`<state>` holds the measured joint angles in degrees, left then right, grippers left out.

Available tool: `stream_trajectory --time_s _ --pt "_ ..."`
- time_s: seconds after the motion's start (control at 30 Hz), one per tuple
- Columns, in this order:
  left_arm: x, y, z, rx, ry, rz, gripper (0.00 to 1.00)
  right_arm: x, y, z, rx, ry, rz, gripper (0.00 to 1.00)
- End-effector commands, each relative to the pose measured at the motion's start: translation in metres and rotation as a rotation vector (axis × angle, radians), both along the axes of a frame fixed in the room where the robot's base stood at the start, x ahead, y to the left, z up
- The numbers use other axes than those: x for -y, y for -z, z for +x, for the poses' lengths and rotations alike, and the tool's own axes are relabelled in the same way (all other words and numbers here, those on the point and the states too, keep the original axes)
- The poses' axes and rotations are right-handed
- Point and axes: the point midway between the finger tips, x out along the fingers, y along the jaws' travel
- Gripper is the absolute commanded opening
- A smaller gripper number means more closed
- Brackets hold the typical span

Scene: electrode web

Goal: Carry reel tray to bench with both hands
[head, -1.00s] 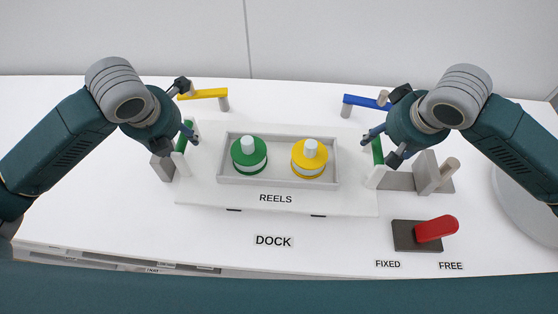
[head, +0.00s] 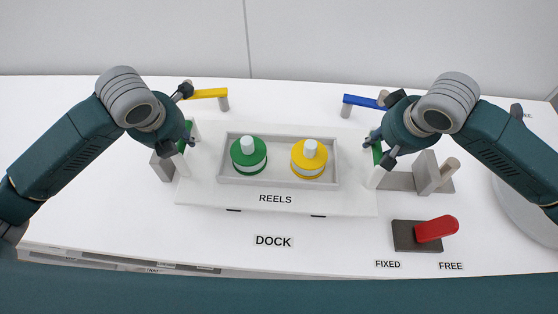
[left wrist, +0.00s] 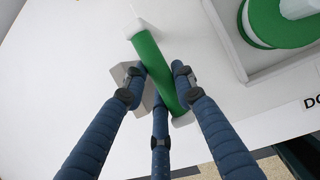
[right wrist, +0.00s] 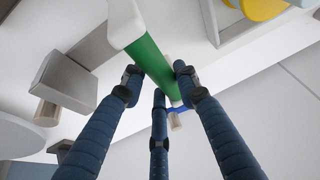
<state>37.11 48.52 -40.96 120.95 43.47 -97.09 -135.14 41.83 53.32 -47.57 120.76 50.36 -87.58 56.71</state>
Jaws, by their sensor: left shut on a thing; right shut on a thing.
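The white reel tray (head: 200,190) lies on the bench, labelled REELS. Its recess holds a green reel (head: 248,156) and a yellow reel (head: 309,158), both upright. My left gripper (head: 186,137) is shut on the tray's green left handle; in the left wrist view the fingers (left wrist: 158,75) close around this handle (left wrist: 152,62). My right gripper (head: 377,146) is shut on the green right handle; in the right wrist view the fingers (right wrist: 158,75) close around this handle (right wrist: 150,62). The fingertips are partly hidden in the head view.
A DOCK label (head: 274,241) is in front of the tray. A red lever (head: 436,229) stands by the FIXED and FREE labels. A yellow bar (head: 208,94) and a blue bar (head: 365,102) stand behind. A grey block with a peg (head: 431,173) is close to the right handle.

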Motion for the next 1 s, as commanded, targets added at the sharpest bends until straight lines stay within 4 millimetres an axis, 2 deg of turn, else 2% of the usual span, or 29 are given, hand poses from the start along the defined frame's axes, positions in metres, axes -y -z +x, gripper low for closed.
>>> stream_trajectory --time_s 0.27,0.6,1.0 --pt "0.001 -0.005 0.001 0.006 0.003 -0.003 0.00 -0.005 -0.003 -0.002 -0.002 -0.012 0.009 0.00" --pt "0.002 -0.024 0.002 0.008 0.003 -0.005 0.00 -0.006 -0.022 -0.001 0.000 -0.016 0.011 0.00" --pt "0.003 -0.023 0.002 0.009 0.005 -0.007 0.00 -0.007 -0.022 -0.001 0.001 -0.019 0.012 0.00"
